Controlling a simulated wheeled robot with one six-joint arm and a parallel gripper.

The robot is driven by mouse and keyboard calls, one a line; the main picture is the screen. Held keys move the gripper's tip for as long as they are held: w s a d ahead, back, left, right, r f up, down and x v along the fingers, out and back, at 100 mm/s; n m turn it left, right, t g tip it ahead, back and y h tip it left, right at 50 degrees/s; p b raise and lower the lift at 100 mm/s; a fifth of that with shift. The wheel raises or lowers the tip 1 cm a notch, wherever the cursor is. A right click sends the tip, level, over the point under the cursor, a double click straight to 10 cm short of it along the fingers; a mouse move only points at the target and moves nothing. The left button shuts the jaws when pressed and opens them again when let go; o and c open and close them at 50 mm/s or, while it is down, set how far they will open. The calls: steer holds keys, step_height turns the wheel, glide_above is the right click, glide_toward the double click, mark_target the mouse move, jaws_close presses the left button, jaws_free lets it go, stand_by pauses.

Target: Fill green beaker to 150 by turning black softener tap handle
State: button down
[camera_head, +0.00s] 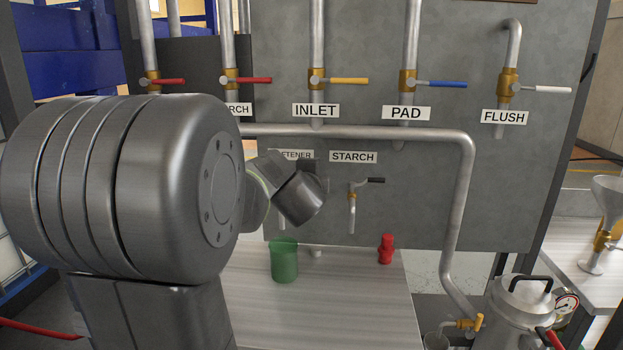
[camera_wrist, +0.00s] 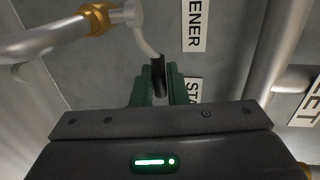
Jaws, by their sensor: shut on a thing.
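The green beaker (camera_head: 284,262) stands upright on the light bench, below the partly hidden softener label (camera_head: 297,155). I cannot read its fill level or marks. In the wrist view, the black softener tap handle (camera_wrist: 158,76) lies between the green fingers of my gripper (camera_wrist: 160,88), which is shut on it. The softener label (camera_wrist: 194,28) shows beside it, partly cut off. In the head view my arm hides most of the softener tap, and my gripper (camera_head: 313,178) is only partly visible at the panel. Whether liquid runs cannot be told.
The starch tap (camera_head: 352,208), with a similar black handle (camera_head: 375,181), is to the right. A red object (camera_head: 386,249) stands on the bench (camera_head: 340,306). A grey pipe (camera_head: 462,190) bends down to a metal pot (camera_head: 520,310). Coloured valve handles line the panel above.

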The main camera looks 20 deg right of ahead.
stand_by(0.8)
steer(key=shift+a+r+p, duration=0.1)
steer(key=shift+r+p, duration=0.2)
steer(key=shift+p, duration=0.85)
steer(key=shift+s+a+f+m+g+h+p, duration=0.1)
steer(key=shift+s+a+m+g+h+p, duration=0.15)
steer(key=shift+m+g+h+p, duration=0.9)
steer(key=shift+s+a+f+m+g+h+p, duration=0.1)
steer(key=shift+s+a+m+h+p, duration=0.15)
steer(key=shift+p, duration=1.8)
steer(key=shift+s+a+f+m+g+h+p, duration=0.25)
steer(key=shift+m+g+h+p, duration=0.35)
steer(key=shift+p, duration=1)
steer(key=shift+d+r, duration=0.1)
steer(key=shift+r, duration=0.05)
